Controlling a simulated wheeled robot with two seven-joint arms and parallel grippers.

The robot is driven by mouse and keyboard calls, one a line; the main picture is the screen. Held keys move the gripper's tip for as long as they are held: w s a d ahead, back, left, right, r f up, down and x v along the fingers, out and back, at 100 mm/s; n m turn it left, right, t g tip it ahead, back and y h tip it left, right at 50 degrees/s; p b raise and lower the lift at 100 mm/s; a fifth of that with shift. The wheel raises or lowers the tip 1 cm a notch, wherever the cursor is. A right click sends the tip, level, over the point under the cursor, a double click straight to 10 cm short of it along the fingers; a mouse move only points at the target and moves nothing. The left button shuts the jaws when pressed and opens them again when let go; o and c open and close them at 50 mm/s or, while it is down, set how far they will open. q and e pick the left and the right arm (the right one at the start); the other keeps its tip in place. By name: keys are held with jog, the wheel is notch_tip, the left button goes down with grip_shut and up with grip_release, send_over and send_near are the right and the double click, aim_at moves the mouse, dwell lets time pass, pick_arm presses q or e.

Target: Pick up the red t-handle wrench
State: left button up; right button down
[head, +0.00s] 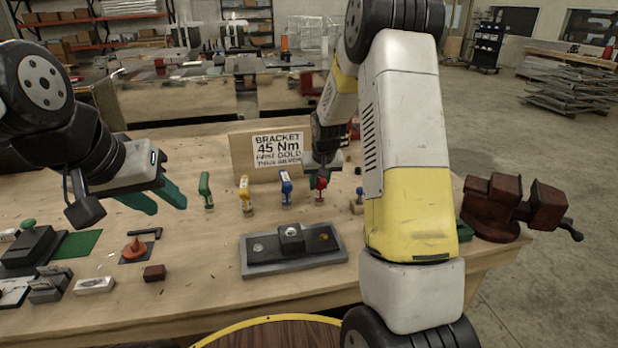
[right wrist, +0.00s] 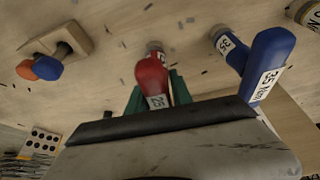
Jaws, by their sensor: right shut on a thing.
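The red t-handle wrench (head: 320,189) stands upright in the row of coloured wrenches on the wooden workbench. In the right wrist view its red handle (right wrist: 151,78), with a white label, sits between my green fingertips. My right gripper (head: 321,178) is shut on that handle; in the right wrist view the gripper's fingers (right wrist: 155,95) flank it on both sides. The wrench's lower end appears at or close to the bench; I cannot tell whether it touches. My left gripper (head: 170,207) is open and empty above the bench at the left.
A blue wrench (head: 286,188) stands just left of the red one, then a yellow one (head: 245,195) and a green one (head: 206,190). A sign (head: 278,151) reads "BRACKET 45 Nm". A dark bracket plate (head: 293,249) lies in front. A brown vise (head: 510,203) is at the right edge.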

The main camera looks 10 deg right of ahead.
dwell(0.3)
notch_tip(320, 180, up, 10)
jog(key=shift+r, duration=0.1)
dwell(0.4)
dwell(0.3)
